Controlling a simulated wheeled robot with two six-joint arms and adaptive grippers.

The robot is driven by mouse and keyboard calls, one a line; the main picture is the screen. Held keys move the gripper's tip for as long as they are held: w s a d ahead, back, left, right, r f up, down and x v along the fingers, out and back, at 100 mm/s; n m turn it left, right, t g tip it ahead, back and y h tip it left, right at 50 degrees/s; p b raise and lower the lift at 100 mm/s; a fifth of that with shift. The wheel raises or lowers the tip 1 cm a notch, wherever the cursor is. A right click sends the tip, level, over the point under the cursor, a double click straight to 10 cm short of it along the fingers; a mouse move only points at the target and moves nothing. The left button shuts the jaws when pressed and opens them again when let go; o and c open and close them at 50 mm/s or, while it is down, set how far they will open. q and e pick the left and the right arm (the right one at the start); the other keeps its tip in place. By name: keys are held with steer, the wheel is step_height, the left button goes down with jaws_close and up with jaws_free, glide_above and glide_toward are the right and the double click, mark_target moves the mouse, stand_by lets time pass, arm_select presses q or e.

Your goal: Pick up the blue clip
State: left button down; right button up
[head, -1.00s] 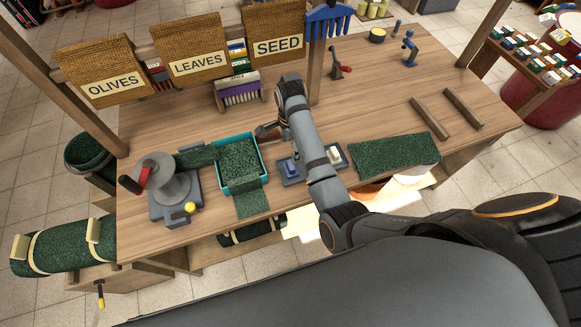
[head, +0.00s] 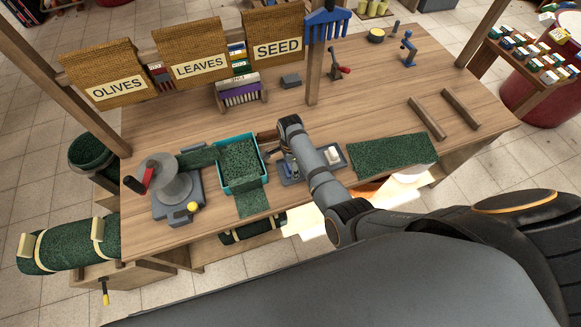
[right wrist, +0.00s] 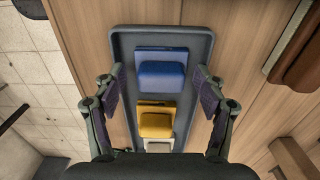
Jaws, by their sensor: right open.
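The blue clip (right wrist: 162,74) lies in a dark grey tray (right wrist: 160,34) in the right wrist view, at the far end of a row with a yellow clip (right wrist: 156,120) and a white clip (right wrist: 158,146). My right gripper (right wrist: 160,90) is open and empty, its fingers on either side of the tray, apart from the blue clip. My left gripper is in neither view.
A teal-rimmed crate with green netting (head: 224,182) stands left of the tray, with a grey crank reel (head: 175,190) further left. A green mat (head: 392,154) lies to the right. A small grey block (head: 290,82) lies behind.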

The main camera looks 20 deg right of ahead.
steer(key=c, duration=1.1)
steer(key=shift+r, duration=0.1)
steer(key=shift+c, duration=0.2)
